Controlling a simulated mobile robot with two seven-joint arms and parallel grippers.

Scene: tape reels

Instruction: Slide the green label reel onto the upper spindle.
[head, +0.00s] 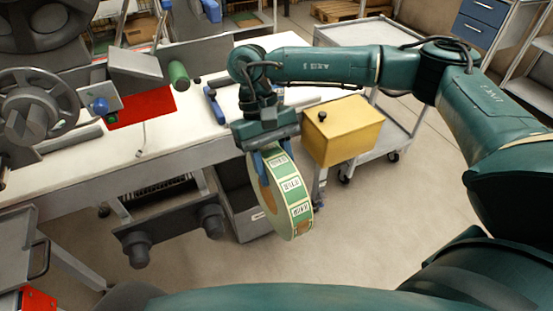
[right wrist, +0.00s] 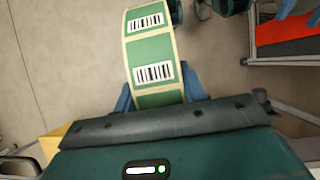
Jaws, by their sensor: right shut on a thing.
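The green label reel (head: 292,195) is a wide ring with a brown core and printed green-and-white labels round its outside. My right gripper (head: 272,160) is shut on its upper rim, with a blue finger on either side. The reel hangs upright in the air in front of the table. In the right wrist view, its labelled band (right wrist: 151,60) runs up from between the fingers of the right gripper (right wrist: 157,95). A short green cylinder (head: 179,75) sticks out from the machine at the left; I cannot tell whether it is the upper spindle. My left gripper is not in view.
The white table (head: 180,135) carries the machine, with its dark wheels (head: 38,105) and red panel (head: 142,108). A yellow box (head: 345,130) is close to the reel's right. A grey cart (head: 401,120) stands behind the box. The floor (head: 370,220) at lower right is open.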

